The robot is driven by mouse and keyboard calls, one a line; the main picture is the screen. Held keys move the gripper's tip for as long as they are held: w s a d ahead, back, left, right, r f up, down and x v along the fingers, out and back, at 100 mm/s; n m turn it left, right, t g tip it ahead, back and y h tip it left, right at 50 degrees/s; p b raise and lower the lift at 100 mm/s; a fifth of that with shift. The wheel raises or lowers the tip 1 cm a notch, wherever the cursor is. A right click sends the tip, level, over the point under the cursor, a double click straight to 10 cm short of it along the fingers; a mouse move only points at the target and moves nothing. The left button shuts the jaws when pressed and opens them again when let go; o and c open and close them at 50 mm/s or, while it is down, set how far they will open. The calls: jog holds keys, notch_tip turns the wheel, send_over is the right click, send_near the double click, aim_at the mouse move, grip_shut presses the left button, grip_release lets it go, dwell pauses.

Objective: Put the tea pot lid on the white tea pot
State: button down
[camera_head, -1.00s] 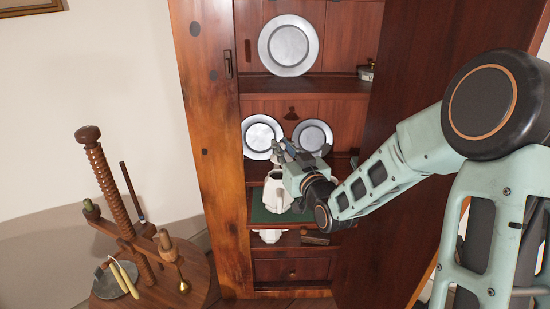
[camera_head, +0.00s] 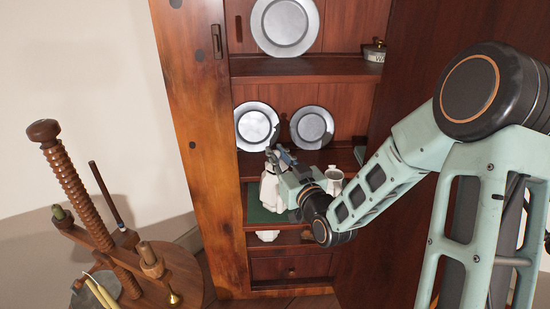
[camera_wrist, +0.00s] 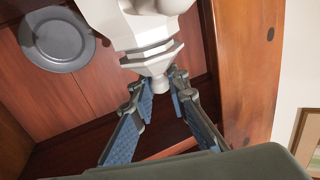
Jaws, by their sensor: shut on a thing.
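The white tea pot (camera_head: 268,190) stands on the green-lined shelf, partly hidden by my gripper (camera_head: 280,158). My gripper is over its upper part. In the wrist view the pale body of the tea pot (camera_wrist: 122,18) fills the top middle. The white faceted tea pot lid (camera_wrist: 150,60) lies against the mouth of the pot in that view, its knob between my fingertips (camera_wrist: 160,88). The fingers are shut on the knob. I cannot tell whether the lid is seated or just above the rim. In the head view the lid is hidden by the gripper.
Pewter plates (camera_head: 257,127) lean on the shelf above, close behind the gripper. A pale cup-like vessel (camera_head: 334,183) stands right of the gripper. Another white piece (camera_head: 267,236) sits on the shelf below. The cabinet door (camera_head: 450,25) stands open at right. A wooden screw stand (camera_head: 75,180) is at left.

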jog(key=shift+f, duration=0.65)
jog(key=shift+r, duration=0.15)
jog(key=c, duration=1.9)
grip_release()
